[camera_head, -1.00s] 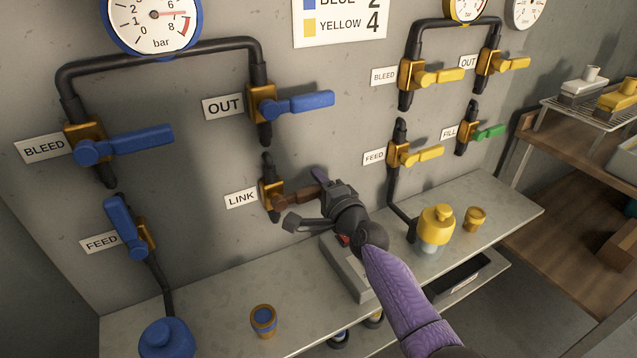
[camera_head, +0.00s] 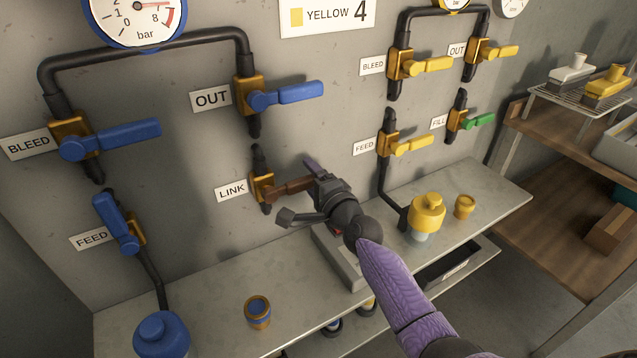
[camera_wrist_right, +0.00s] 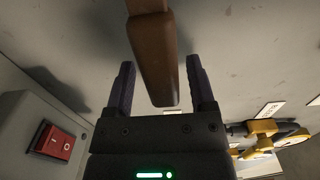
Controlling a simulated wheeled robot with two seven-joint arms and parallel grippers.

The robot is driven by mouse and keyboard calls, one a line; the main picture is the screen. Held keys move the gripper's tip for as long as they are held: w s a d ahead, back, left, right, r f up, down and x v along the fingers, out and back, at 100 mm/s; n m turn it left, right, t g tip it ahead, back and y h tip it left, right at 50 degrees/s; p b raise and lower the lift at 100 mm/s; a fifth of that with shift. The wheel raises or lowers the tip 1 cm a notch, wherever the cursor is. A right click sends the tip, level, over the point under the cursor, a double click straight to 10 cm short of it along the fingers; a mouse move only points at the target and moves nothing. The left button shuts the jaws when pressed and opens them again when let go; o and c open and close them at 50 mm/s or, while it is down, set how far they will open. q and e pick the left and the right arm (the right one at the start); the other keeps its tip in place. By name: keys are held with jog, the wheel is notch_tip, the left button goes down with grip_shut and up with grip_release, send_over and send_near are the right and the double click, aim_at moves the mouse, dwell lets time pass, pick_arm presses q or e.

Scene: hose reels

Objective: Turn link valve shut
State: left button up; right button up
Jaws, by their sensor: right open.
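The link valve has a brass body (camera_head: 262,187) on a short black pipe, beside the LINK label (camera_head: 231,189). Its brown handle (camera_head: 294,186) points right, roughly horizontal, toward my right gripper. My right gripper (camera_head: 298,190) is at the handle's free end. In the right wrist view the brown handle (camera_wrist_right: 154,62) runs down between the two open fingers (camera_wrist_right: 165,90), with a gap on each side. The handle's far end and valve body are out of that view. My left gripper is not in view.
A grey box (camera_head: 338,258) with a red switch (camera_wrist_right: 54,142) sits on the shelf (camera_head: 215,290) below my right gripper. A yellow bottle (camera_head: 427,212) and small cup (camera_head: 465,206) stand to the right. Blue valve handles (camera_head: 286,96) are above and left of the link valve.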

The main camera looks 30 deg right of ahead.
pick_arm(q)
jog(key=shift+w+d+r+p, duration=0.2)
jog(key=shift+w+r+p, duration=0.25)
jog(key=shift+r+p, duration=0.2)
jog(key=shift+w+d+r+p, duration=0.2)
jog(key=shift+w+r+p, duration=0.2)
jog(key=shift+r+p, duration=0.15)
pick_arm(e)
jog(key=s, duration=0.9)
jog(key=shift+d, duration=0.15)
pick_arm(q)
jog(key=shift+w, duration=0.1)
pick_arm(e)
jog(key=shift+s, duration=0.1)
